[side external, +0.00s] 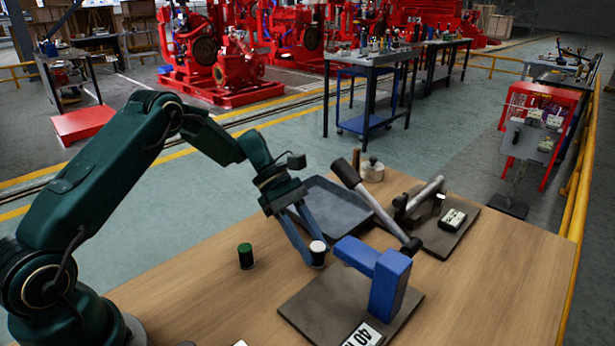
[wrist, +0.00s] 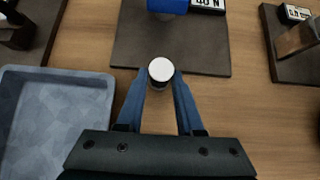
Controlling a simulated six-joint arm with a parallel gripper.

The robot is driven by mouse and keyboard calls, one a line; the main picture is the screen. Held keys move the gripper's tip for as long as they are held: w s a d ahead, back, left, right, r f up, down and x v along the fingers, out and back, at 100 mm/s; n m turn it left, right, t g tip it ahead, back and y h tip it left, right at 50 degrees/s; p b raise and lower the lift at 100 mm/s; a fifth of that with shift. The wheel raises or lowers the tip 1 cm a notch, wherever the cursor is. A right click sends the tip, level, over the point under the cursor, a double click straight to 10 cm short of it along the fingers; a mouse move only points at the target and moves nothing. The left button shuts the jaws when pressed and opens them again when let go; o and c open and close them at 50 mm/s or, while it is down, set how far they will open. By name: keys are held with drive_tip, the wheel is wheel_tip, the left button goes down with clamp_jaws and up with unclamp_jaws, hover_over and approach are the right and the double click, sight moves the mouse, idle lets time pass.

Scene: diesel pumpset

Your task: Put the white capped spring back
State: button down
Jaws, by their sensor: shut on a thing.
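The white capped spring (side external: 317,252) is a short dark cylinder with a white top. It also shows from above in the wrist view (wrist: 161,70). My gripper (side external: 308,245) has its two blue fingers shut on it, one on each side, in the wrist view (wrist: 160,85). The spring looks upright. It is beside the near edge of the dark plate (wrist: 215,60) that carries a blue press frame (side external: 377,272). I cannot tell whether its bottom touches the table. A green capped spring (side external: 246,256) stands on the table to the left of my gripper.
A grey-blue tray (side external: 338,212) lies behind my gripper. A second dark plate (side external: 450,235) with a lever device stands at the right back. A label reading 40 N (side external: 363,335) is at the front of the blue frame's plate. The wooden table (side external: 480,310) is clear at the front right.

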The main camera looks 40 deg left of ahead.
drive_tip(key=shift+a+r, duration=0.15)
drive_tip(key=shift+r, duration=2.35)
drive_tip(key=shift+s+a+f, duration=0.1)
drive_tip(key=shift+s+a, duration=0.1)
drive_tip(key=shift+a, duration=0.1)
drive_tip(key=shift+n+t, duration=0.6)
drive_tip(key=shift+n, duration=0.2)
drive_tip(key=a, duration=0.3)
drive_tip(key=s+a+f, duration=0.1)
drive_tip(key=a, duration=0.2)
drive_tip(key=s+a, duration=0.1)
drive_tip(key=a, duration=0.2)
drive_tip(key=shift+a+f, duration=0.2)
drive_tip(key=shift+w, duration=0.1)
drive_tip(key=shift+f, duration=0.1)
drive_tip(key=shift+f, duration=2.15)
drive_tip(key=shift+f, duration=0.2)
